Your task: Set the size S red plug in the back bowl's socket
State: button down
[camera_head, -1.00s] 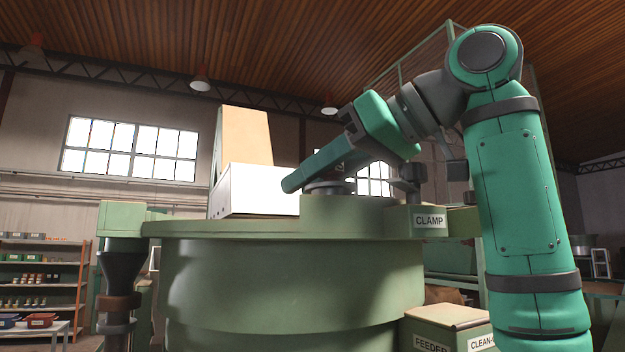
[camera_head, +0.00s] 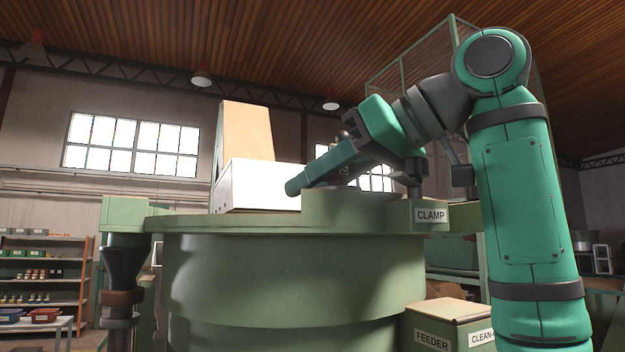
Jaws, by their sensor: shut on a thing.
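The large green bowl unit (camera_head: 290,275) fills the middle of the head view. I see its outer wall and rim from below, so its inside and any socket are hidden. My green arm reaches over the rim, with a long rounded link (camera_head: 322,170) slanting down to the left above it. My gripper's fingers do not show, and neither does the red plug. I cannot tell from this view which bowl this is.
A block labelled CLAMP (camera_head: 431,215) sits at the rim's right side. A white box (camera_head: 262,186) stands behind the rim at the left. A FEEDER box (camera_head: 445,325) is at the lower right. Shelves (camera_head: 42,270) stand far left.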

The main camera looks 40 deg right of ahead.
aim_at(332, 179)
jog(key=shift+a+f, duration=0.1)
jog(key=shift+f, duration=0.05)
jog(key=c, duration=1.6)
grip_release()
jog(key=shift+c, duration=0.2)
jog(key=shift+v, duration=3.05)
jog(key=v, duration=0.4)
jog(key=shift+s, duration=0.25)
jog(key=shift+w, duration=0.1)
